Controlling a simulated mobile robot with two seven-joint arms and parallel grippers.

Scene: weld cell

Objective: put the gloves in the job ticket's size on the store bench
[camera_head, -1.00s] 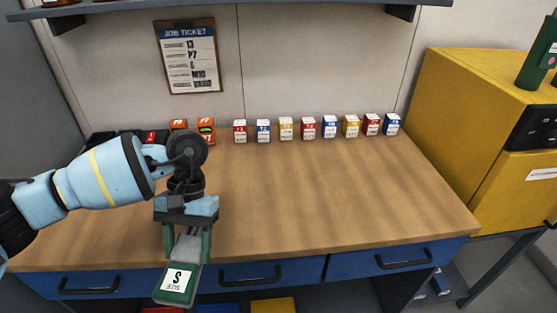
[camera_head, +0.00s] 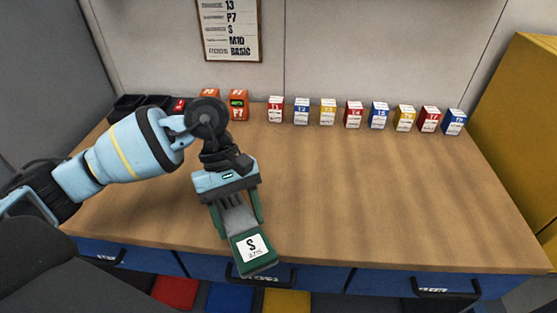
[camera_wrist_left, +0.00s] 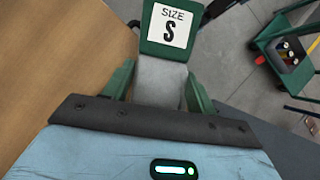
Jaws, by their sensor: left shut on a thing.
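My left gripper (camera_head: 238,213) is shut on a pair of gloves, grey with a green cuff (camera_head: 253,251) that carries a white label with an S. In the left wrist view the label on the gloves (camera_wrist_left: 167,27) reads SIZE S. The gripper holds them near the front edge of the wooden bench (camera_head: 370,190); I cannot tell whether they touch it. The job ticket (camera_head: 230,28) hangs on the wall behind the bench, its top cut off; its lines read 13, P7, S, M10 and BASIC. My right gripper is not in view.
A row of several small numbered boxes (camera_head: 328,112) stands along the back of the bench, with two orange items (camera_head: 238,104) and black bins (camera_head: 128,106) to their left. The middle and right of the bench are clear. A yellow cabinet (camera_head: 527,120) stands at the right. Blue drawers (camera_head: 315,278) are below.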

